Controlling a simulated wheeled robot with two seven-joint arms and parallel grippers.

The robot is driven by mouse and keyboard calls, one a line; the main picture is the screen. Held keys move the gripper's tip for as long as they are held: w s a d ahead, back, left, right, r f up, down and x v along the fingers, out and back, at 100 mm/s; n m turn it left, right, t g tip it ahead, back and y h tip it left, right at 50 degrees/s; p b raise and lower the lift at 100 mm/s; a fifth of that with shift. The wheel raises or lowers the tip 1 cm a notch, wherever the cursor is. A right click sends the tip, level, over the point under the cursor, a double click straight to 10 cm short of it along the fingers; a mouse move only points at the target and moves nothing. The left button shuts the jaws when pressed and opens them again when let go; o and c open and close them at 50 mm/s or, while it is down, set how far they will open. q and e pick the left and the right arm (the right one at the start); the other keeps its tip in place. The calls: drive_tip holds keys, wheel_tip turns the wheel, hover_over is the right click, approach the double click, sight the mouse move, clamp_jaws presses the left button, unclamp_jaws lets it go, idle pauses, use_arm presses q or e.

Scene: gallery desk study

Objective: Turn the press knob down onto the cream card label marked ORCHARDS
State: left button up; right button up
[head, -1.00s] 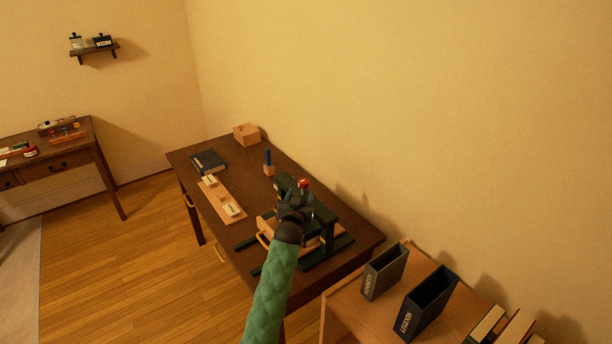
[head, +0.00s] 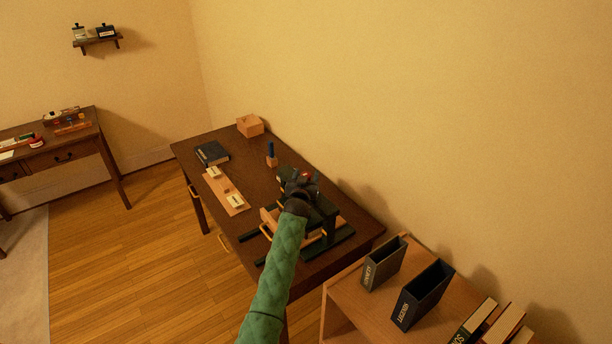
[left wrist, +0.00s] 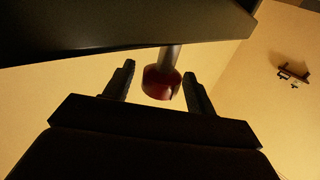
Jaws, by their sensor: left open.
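The dark green press (head: 325,230) stands on the brown desk, with a light wooden part (head: 268,220) at its left side. Its red press knob (head: 307,175) is mostly hidden behind my left gripper (head: 300,185) in the head view. In the left wrist view the red knob (left wrist: 161,84) hangs on a grey shaft below the dark press beam (left wrist: 110,25). My left gripper (left wrist: 158,78) is open, with one finger on each side of the knob and visible gaps. The cream card label marked ORCHARDS cannot be made out; the press bed is partly hidden by my arm.
A wooden strip (head: 224,190) with cream cards lies left of the press. A dark book (head: 211,153), a blue-handled tool (head: 271,150) and a wooden box (head: 250,125) are farther back. Dark slipcases (head: 421,297) stand on the lower right table.

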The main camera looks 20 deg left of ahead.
use_arm(q)
drive_tip(key=c, duration=1)
drive_tip(key=shift+o, duration=0.2)
